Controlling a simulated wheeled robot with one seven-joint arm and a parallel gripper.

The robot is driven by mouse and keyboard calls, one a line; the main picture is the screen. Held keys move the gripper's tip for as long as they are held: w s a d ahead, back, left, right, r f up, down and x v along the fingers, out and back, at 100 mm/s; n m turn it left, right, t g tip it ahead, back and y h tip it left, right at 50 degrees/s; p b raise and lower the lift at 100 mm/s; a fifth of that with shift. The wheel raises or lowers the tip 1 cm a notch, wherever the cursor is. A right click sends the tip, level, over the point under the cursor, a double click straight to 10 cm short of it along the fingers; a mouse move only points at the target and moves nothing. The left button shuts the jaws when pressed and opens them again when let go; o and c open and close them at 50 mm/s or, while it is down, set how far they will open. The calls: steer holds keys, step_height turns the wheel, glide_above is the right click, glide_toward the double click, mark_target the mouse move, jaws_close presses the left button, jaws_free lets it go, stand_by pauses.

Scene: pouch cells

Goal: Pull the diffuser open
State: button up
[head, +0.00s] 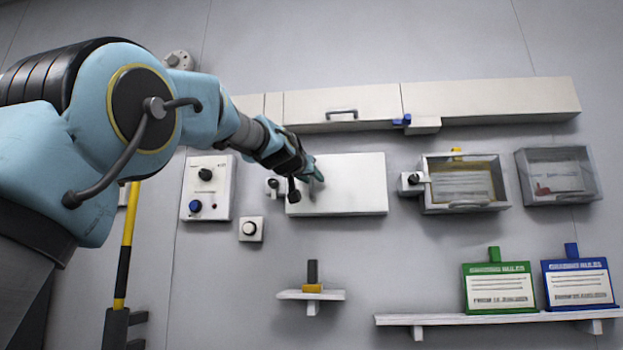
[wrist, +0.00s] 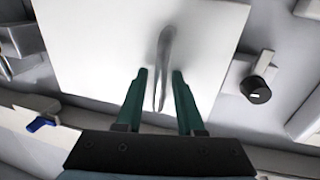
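A plain white rectangular panel (head: 355,190), which looks like the diffuser, is mounted on the wall and lies flat; it fills much of the wrist view (wrist: 85,60). A slim grey handle (wrist: 165,55) stands out from it. My gripper (wrist: 159,75) is open, with one green finger on each side of the handle and visible gaps to both. In the head view my gripper (head: 310,172) is in front of the panel's left part and mostly hides the handle.
A black knob (head: 272,183) sits left of the panel and a small switch box (head: 411,183) to its right. A clear-fronted box (head: 464,205) is further right. A long white cabinet (head: 345,100) with a handle runs above. A small shelf (head: 311,296) is below.

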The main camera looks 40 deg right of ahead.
jaws_close()
stand_by(1.1)
